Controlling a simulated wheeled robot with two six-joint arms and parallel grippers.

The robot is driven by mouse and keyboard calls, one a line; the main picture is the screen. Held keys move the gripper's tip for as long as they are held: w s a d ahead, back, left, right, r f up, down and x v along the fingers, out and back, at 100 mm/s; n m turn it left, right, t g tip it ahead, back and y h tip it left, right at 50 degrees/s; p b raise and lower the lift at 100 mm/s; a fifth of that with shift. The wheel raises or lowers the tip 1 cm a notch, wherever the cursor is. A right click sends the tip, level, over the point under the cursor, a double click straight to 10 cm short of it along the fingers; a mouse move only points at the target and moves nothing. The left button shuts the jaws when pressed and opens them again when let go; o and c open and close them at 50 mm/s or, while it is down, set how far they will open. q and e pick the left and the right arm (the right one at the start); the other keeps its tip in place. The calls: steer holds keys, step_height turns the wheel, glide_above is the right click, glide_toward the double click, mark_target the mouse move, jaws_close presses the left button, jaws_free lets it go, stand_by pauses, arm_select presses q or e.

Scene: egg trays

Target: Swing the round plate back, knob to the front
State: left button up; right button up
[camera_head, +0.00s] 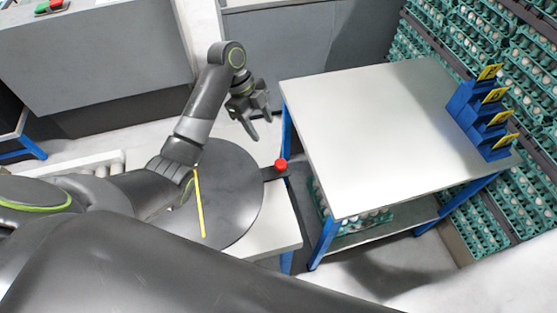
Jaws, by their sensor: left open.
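The round plate (238,195) is dark grey and lies flat on a white stand at the centre left. A yellow stripe (200,205) runs across it. My right gripper is not in view.
A white-topped table (365,125) with blue legs stands to the right, its top mostly bare. A blue stepped holder (482,120) with yellow tags is at its right end. Racks of egg trays (520,65) line the right. A grey cabinet (100,62) stands at the back left.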

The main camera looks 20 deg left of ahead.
mark_target(280, 163)
arm_select(q)
steer(key=b+x, duration=0.2)
steer(key=x, duration=1.1)
steer(key=shift+w+f, duration=0.15)
steer(key=shift+f, duration=0.2)
steer(key=shift+d+f, duration=0.25)
steer(key=shift+f, duration=0.3)
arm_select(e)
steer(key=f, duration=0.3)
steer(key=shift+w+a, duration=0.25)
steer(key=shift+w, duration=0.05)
arm_select(q)
jaws_close()
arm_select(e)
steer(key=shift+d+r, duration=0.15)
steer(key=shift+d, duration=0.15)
